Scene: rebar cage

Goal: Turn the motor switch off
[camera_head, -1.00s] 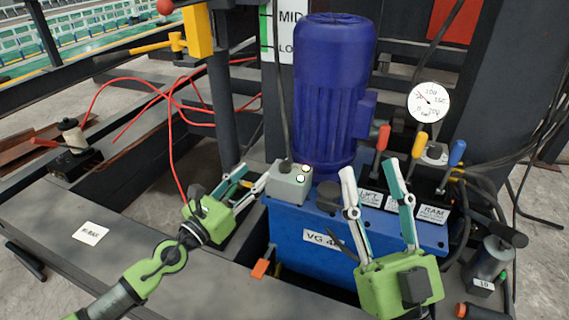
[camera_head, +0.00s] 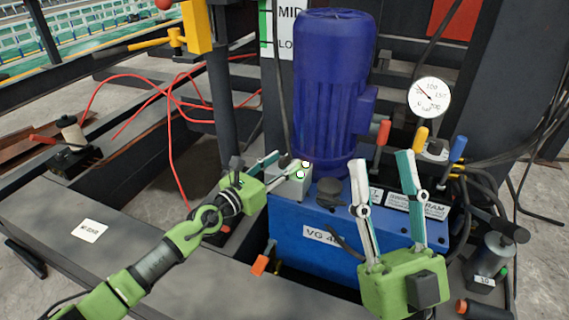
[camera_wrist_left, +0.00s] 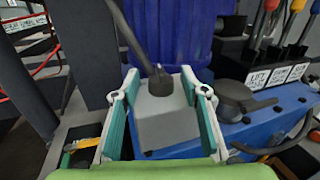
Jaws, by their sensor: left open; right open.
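In the left wrist view the grey box (camera_wrist_left: 166,125), with a black cable fitting on top, lies between the open fingers (camera_wrist_left: 160,85). Its button face is not visible there. I cannot tell whether a finger touches it. My right gripper (camera_head: 381,165) is open and empty in front of the unit.
Red, yellow and blue levers (camera_head: 420,140) and a pressure gauge (camera_head: 429,97) stand at the right. A black cable (camera_head: 284,100) rises from the box. A dark post (camera_head: 228,110) and red hose (camera_head: 170,140) are at the left.

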